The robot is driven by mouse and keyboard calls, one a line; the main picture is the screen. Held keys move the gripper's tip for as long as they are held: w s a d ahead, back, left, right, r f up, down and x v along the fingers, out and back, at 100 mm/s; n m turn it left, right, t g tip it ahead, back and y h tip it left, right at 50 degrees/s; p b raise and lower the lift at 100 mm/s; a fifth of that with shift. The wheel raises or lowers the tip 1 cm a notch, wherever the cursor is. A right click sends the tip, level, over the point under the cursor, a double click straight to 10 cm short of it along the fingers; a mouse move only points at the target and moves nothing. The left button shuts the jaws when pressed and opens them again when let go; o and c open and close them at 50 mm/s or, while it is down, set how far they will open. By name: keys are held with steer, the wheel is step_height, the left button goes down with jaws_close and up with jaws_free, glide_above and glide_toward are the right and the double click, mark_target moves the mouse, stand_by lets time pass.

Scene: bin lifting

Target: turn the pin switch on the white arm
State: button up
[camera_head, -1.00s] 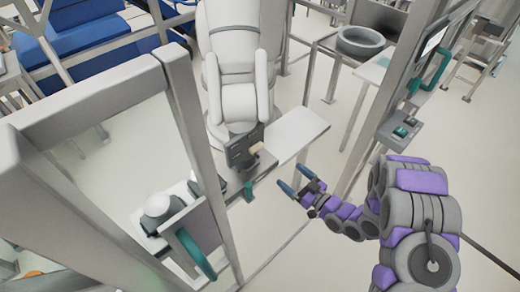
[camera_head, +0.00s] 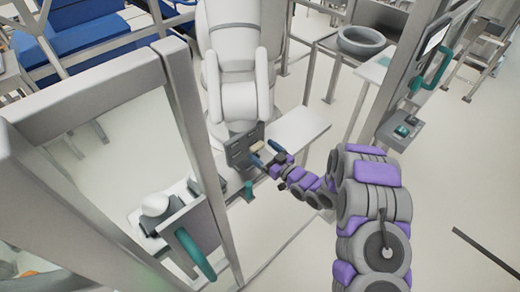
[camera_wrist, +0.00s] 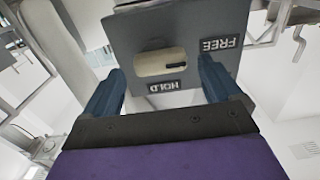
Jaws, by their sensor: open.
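The white arm (camera_head: 237,60) stands upright in the head view, with a dark grey switch plate (camera_head: 240,150) at its lower end. In the wrist view the plate (camera_wrist: 205,30) carries the labels FREE and HOLD, which appear upside down. A cream pin switch (camera_wrist: 160,62) lies sideways on it, beside the HOLD label and left of FREE. My gripper (camera_head: 267,160) is close in front of the plate. In the wrist view my gripper (camera_wrist: 165,85) is open, its two blue fingers on either side of the pin switch. I cannot tell whether they touch the plate.
A white bench (camera_head: 300,130) runs behind my gripper. A grey-framed gate with a green handle (camera_head: 195,254) stands at left. A control box (camera_head: 404,130) and another green handle (camera_head: 437,68) are at right.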

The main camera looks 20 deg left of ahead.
steer(key=shift+x, duration=1.1)
steer(key=shift+c, duration=0.2)
steer(key=c, duration=0.9)
